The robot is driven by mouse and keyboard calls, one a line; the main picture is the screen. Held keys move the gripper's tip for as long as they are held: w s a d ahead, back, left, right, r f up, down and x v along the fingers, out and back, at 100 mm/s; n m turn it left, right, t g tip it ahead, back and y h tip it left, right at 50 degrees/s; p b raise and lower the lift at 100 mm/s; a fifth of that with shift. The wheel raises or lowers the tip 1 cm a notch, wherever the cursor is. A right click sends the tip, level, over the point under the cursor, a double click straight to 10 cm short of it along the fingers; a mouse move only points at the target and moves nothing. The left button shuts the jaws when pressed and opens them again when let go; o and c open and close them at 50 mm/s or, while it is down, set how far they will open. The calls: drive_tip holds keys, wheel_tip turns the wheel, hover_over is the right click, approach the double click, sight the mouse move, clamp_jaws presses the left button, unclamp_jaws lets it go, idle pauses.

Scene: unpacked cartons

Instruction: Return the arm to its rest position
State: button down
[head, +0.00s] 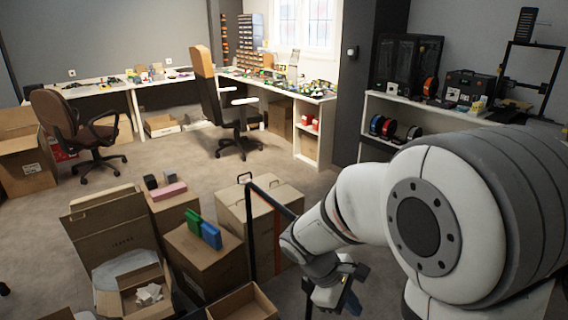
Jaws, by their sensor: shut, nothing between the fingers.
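My arm (365,205) comes in from the right edge, white with grey joints, and reaches left and down over the cartons. My gripper (332,296) hangs at its end near the bottom of the head view, right of the tall closed carton. The gripper is shut and holds nothing. Its fingertips are small and dark here, and I cannot tell how high they are above the floor. A small blue patch shows just beside it.
Open cartons (118,232) and closed cartons (268,207) crowd the floor left of my gripper. A thin dark frame rises before the tall carton. Shelves stand behind my arm. Mid-room carpet (185,158) is clear.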

drive_tip(key=s+r+m+t+y+p, duration=0.1)
drive_tip(key=s+r+m+y+p, duration=0.2)
drive_tip(key=r, duration=0.4)
drive_tip(key=s+r+m+t+y+p, duration=0.2)
drive_tip(key=s+r+m, duration=0.3)
drive_tip(key=r+m, duration=0.3)
drive_tip(key=shift+s+d+r+m+t+y+p, duration=0.2)
drive_tip(key=shift+s+d+m+t+y+p, duration=0.1)
drive_tip(key=shift+y+p, duration=0.4)
